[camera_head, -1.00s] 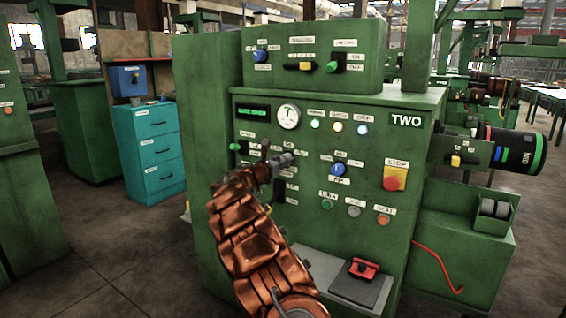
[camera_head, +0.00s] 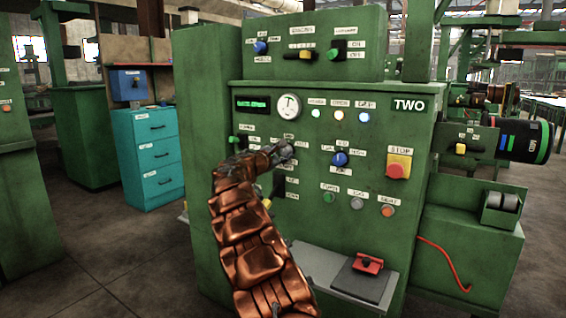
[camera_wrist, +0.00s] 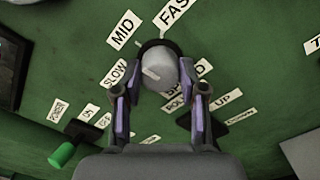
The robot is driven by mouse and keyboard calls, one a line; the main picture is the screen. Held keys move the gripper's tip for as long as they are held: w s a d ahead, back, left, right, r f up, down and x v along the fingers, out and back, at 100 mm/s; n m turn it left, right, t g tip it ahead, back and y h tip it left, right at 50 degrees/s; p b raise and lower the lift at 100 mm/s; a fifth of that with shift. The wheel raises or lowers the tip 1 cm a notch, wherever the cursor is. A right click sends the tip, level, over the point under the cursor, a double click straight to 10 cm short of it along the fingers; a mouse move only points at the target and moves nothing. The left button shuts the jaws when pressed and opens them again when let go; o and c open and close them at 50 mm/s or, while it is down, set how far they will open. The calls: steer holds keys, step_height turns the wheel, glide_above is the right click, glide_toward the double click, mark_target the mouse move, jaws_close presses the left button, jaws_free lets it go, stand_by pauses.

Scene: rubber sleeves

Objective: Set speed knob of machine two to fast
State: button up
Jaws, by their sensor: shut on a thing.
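Machine two (camera_head: 235,210) is a green cabinet marked TWO. In the wrist view, the grey, round speed knob (camera_wrist: 162,68) stands out from the green panel with the labels SLOW (camera_wrist: 115,77), MID (camera_wrist: 123,30) and FAST (camera_wrist: 172,12) around its upper left side. A white mark shows on the knob's left side, but I cannot tell clearly which label it points to. My gripper (camera_wrist: 160,86) is shut on the knob, one finger on each side. In the head view, my gripper (camera_head: 284,152) is against the panel's left half and hides the knob.
A blue knob (camera_head: 340,159) and a red stop button (camera_head: 397,167) on a yellow plate lie right of my gripper. A black lever with a green end (camera_wrist: 62,154) is close at lower left in the wrist view. A shelf with a red-handled part (camera_head: 369,264) juts out below.

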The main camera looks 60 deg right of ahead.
steer(key=m+b, duration=0.6)
steer(key=shift+f+m, duration=0.3)
steer(key=shift+r+m+b, duration=0.15)
steer(key=shift+m+b, duration=1.85)
steer(key=shift+m, duration=0.2)
steer(key=shift+r, duration=0.1)
steer(key=o, duration=1.1)
steer(key=shift+o, duration=0.2)
steer(key=shift+a+r, duration=0.2)
steer(key=shift+a, duration=0.45)
steer(key=a, duration=1)
steer(key=shift+s+a+f, duration=0.15)
steer(key=shift+s+a, duration=0.1)
steer(key=shift+a, duration=0.1)
